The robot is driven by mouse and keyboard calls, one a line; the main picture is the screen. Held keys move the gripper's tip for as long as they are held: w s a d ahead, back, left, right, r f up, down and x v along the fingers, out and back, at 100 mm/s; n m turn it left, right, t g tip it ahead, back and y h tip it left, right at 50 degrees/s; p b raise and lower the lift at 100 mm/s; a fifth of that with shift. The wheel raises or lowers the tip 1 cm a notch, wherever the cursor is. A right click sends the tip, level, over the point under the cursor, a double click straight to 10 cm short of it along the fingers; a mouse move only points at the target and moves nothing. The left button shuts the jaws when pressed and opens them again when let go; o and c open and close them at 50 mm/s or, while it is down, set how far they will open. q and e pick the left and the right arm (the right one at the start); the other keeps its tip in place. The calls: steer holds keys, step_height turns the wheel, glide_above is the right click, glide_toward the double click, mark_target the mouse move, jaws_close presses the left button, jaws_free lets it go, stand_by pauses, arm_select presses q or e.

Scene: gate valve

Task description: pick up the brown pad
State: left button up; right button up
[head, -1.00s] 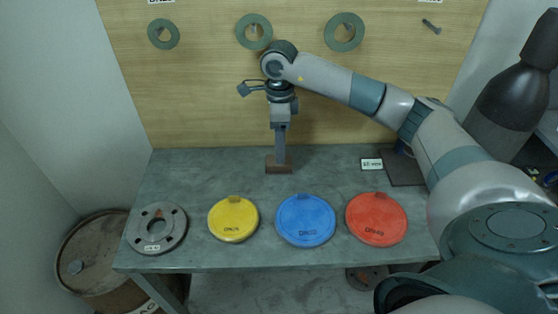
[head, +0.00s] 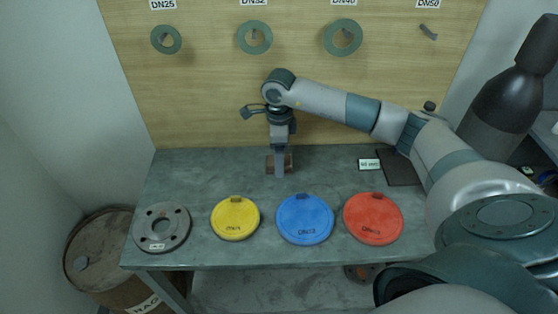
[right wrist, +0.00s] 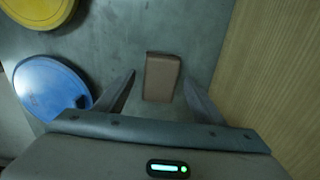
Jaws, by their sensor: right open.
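The brown pad (head: 287,161) lies on the grey bench near the back board. In the right wrist view the pad (right wrist: 162,77) is a plain brown block lying between the lines of my two fingers. My right gripper (head: 279,170) points straight down over the pad and hides its middle in the head view. In the right wrist view my right gripper (right wrist: 160,92) is open, with one finger on each side of the pad and a gap on both sides. I cannot tell how far the fingertips are above the bench. My left gripper is not in view.
Yellow (head: 235,218), blue (head: 305,219) and red (head: 373,218) discs and a grey flange (head: 161,228) lie along the bench's front. Green rings (head: 254,37) hang on the wooden board (head: 210,90) behind. A small label (head: 369,164) and dark plate (head: 400,168) lie right.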

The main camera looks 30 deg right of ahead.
stand_by(0.4)
steer(key=c, duration=1.2)
